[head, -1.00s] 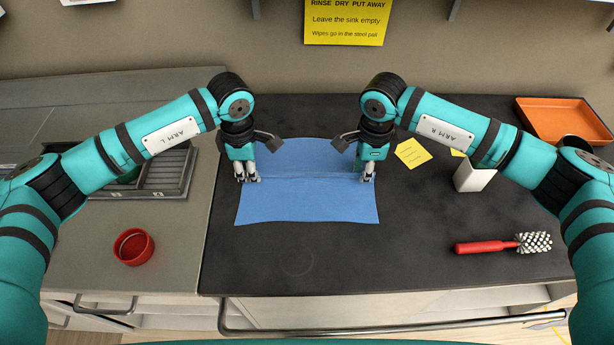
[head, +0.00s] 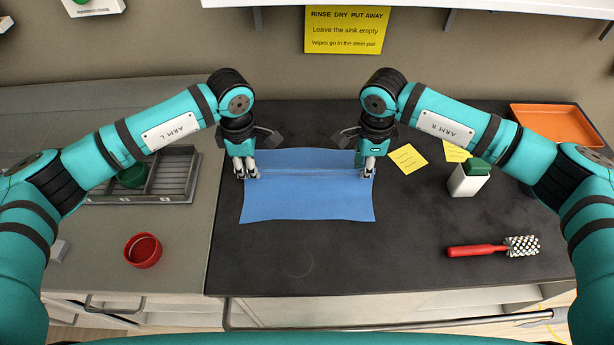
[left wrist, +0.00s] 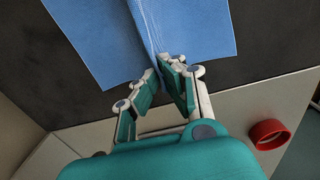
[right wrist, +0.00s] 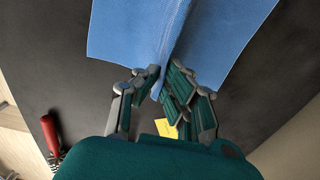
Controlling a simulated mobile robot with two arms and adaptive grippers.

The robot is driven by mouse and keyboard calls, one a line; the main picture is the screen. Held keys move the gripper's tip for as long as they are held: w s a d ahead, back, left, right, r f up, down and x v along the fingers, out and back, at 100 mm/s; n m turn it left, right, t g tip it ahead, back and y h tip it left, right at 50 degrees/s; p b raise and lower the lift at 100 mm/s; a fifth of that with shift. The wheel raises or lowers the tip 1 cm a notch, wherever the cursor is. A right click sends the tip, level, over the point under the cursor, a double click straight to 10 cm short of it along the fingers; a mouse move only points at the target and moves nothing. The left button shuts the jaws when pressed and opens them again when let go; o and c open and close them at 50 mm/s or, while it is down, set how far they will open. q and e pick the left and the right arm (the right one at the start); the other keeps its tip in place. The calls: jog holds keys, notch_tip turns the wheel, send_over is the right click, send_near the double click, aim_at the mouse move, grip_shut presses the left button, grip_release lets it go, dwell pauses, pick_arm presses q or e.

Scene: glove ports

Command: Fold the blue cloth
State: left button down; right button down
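The blue cloth (head: 308,200) lies on the dark worktop, with a raised crease running left to right across it. My left gripper (head: 246,174) is at the left end of this crease. In the left wrist view its fingers (left wrist: 168,72) close on the ridge of cloth. My right gripper (head: 367,174) is at the right end of the crease. In the right wrist view its fingers (right wrist: 166,82) pinch the ridge there. The cloth spreads out on both sides of the crease. The cloth right between the fingertips is partly hidden.
Two yellow notes (head: 408,158), a white bottle with a green cap (head: 468,181), a red-handled brush (head: 494,248) and an orange tray (head: 556,124) are to the right. A red ring-shaped cup (head: 142,251) and a grey rack (head: 165,178) are to the left. The worktop in front is clear.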

pick_arm(q)
jog(key=shift+r, duration=0.3)
pick_arm(e)
jog(key=shift+r, duration=0.3)
pick_arm(q)
jog(key=shift+w, duration=0.1)
pick_arm(e)
jog(key=shift+w, duration=0.1)
